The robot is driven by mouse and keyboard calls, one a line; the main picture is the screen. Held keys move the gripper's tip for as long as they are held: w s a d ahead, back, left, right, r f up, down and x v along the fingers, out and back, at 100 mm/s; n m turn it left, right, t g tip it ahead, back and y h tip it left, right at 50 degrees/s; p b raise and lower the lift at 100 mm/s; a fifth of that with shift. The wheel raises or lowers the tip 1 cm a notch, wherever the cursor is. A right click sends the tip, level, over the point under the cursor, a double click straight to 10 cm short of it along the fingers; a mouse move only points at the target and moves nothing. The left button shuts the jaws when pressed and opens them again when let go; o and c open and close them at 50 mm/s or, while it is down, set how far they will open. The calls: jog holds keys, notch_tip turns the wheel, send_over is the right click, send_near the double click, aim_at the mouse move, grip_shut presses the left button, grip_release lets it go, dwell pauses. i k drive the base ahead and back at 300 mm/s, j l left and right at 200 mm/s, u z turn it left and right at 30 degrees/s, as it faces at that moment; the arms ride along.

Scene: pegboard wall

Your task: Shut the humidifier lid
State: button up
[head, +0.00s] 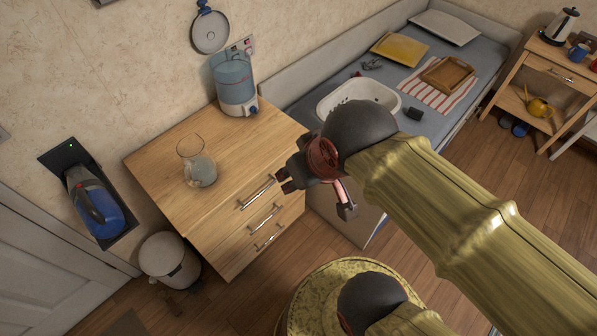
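The humidifier (236,84) has a translucent blue tank on a white base with a dark blue knob. It stands upright at the back right of the wooden dresser, against the wall. A pale bluish shape shows behind its top; I cannot tell whether this is the raised lid. My gripper (281,182) is in front of the dresser's right side, below and to the right of the humidifier and apart from it. Its dark fingers point left. They are too small and dark to tell whether they are open, and no held object shows.
A glass jug (197,164) stands on the dresser top (158,160), left of the humidifier. Drawer handles stick out at the dresser's front. A bin (169,259) stands on the floor at left. A pan (210,32) hangs above.

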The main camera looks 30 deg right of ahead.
aim_at(211, 30)
jog(key=i+j+z, duration=0.1)
jog(key=i+z, duration=0.2)
jog(key=i, duration=0.2)
jog(key=i+j+z, duration=0.3)
jog(key=i, duration=0.2)
